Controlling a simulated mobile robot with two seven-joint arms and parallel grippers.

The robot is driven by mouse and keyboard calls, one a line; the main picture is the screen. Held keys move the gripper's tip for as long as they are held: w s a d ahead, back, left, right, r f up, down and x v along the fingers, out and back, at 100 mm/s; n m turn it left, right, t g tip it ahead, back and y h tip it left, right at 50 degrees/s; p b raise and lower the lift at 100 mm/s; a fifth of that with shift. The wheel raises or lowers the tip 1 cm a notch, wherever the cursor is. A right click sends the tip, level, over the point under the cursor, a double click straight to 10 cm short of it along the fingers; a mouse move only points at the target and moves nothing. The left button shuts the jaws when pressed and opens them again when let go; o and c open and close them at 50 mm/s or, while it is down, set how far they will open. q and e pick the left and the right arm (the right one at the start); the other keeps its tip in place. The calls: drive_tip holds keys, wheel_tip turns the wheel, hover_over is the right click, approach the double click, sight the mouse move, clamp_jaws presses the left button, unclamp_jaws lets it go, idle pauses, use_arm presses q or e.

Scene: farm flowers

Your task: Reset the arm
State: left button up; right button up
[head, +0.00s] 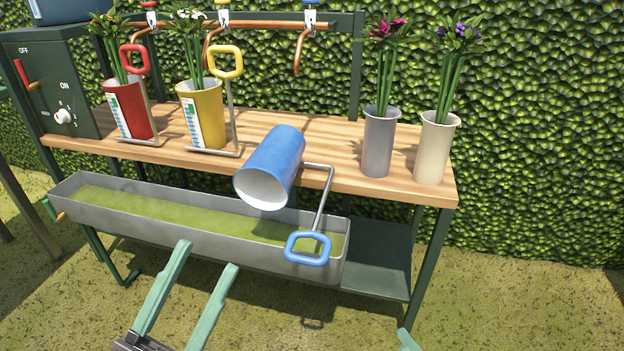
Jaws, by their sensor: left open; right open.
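My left gripper (206,256) is open and empty in front of the trough, its two teal fingers apart. Only one teal fingertip of my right gripper (407,341) shows at the bottom edge; the rest is out of view. A blue cup (275,160) is tipped over at the front of the wooden table (345,150), its empty mouth facing down toward the trough. Its metal bracket ends in a blue ring handle (308,248) hanging over the trough's front right. Neither gripper touches the cup or its handle.
A grey trough (210,240) with green liquid runs along the front. Red (128,110) and yellow (200,115) cups of flowers stand upright at left. Grey (378,145) and cream (435,150) vases stand at right. A control box (50,80) is far left. Copper taps hang behind.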

drive_tip(key=s+a+r+m+t+h+p, duration=0.1)
drive_tip(key=s+a+r+m+t+h, duration=0.1)
drive_tip(key=r+m, duration=1.05)
drive_tip(key=s+a+r+m+t+h+p, duration=0.1)
drive_tip(key=s+a+r+m+t+h, duration=0.15)
drive_tip(key=r+m, duration=1)
drive_tip(key=w+d+m+g+h+p, duration=0.2)
drive_tip(key=w+m+h+p, duration=0.4)
drive_tip(key=p, duration=0.6)
use_arm(q)
drive_tip(key=w+a+n+g+y+p, duration=0.4)
drive_tip(key=w+n+y+p, duration=0.3)
drive_tip(key=y+p, duration=0.15)
drive_tip(key=s+a+f+n+g+y+p, duration=0.2)
drive_tip(key=s+f+g+p, duration=0.4)
drive_tip(key=p, duration=1.1)
drive_tip(key=s+n+g+y, duration=0.1)
drive_tip(key=s+g+y, duration=0.1)
drive_tip(key=s, duration=0.1)
drive_tip(key=shift+s+f, duration=0.2)
drive_tip(key=shift+f, duration=0.15)
use_arm(e)
drive_tip(key=s+d+f+m+g+h, duration=0.3)
drive_tip(key=s+f+g+h, duration=0.3)
drive_tip(key=g, duration=0.4)
drive_tip(key=shift+s+d+f+m, duration=0.2)
drive_tip(key=shift+s+f+m, duration=0.4)
drive_tip(key=shift+s+f, duration=0.35)
